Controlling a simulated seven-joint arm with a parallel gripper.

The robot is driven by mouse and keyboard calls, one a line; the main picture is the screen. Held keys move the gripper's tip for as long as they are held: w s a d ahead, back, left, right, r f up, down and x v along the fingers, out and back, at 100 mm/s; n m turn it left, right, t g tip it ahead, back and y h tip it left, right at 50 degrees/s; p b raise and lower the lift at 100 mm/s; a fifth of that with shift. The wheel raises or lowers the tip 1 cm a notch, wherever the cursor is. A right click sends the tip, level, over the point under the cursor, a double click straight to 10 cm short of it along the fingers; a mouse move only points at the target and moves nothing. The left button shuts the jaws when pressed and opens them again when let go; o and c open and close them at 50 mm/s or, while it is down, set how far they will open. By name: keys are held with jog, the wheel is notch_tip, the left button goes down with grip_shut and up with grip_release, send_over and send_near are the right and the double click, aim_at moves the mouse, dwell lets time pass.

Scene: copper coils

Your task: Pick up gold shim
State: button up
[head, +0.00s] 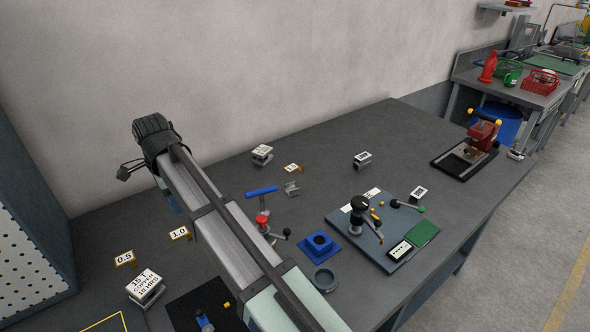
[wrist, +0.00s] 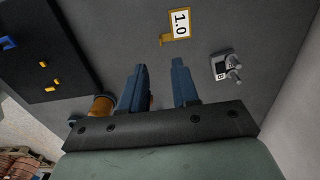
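In the wrist view, a gold-edged shim tag (wrist: 177,24) with a white "1.0" label lies flat on the grey bench, beyond the fingertips. It also shows in the head view (head: 179,234), left of my arm. Similar gold tags lie nearby in the head view: one marked "0.5" (head: 125,259) and one farther back (head: 293,168). My gripper (wrist: 160,72) has two blue-grey fingers, set apart with nothing between them. The tag is apart from both fingers. In the head view my arm mostly hides the gripper.
A black mat (wrist: 45,60) with small gold pieces lies at the upper left of the wrist view. An orange-gold cylinder (wrist: 101,106) is beside the left finger, and a grey metal fitting (wrist: 226,67) is at right. A labelled block (head: 145,285) stands near the "0.5" tag.

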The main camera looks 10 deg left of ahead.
jog(key=shift+o, duration=0.5)
jog(key=w+d+m, duration=0.5)
jog(key=w+d, duration=2.2)
jog(key=w, duration=0.3)
jog(key=r+n, duration=0.2)
jog(key=n, duration=0.4)
send_over(294, 167)
jog(key=s+d, duration=0.2)
notch_tip(294, 167, down, 9)
jog(key=shift+d+r, duration=0.1)
jog(key=shift+r, duration=0.1)
jog(key=f, duration=0.2)
jog(key=d+f, duration=0.1)
jog(key=f, duration=0.1)
jog(key=shift+f, duration=0.6)
grip_shut()
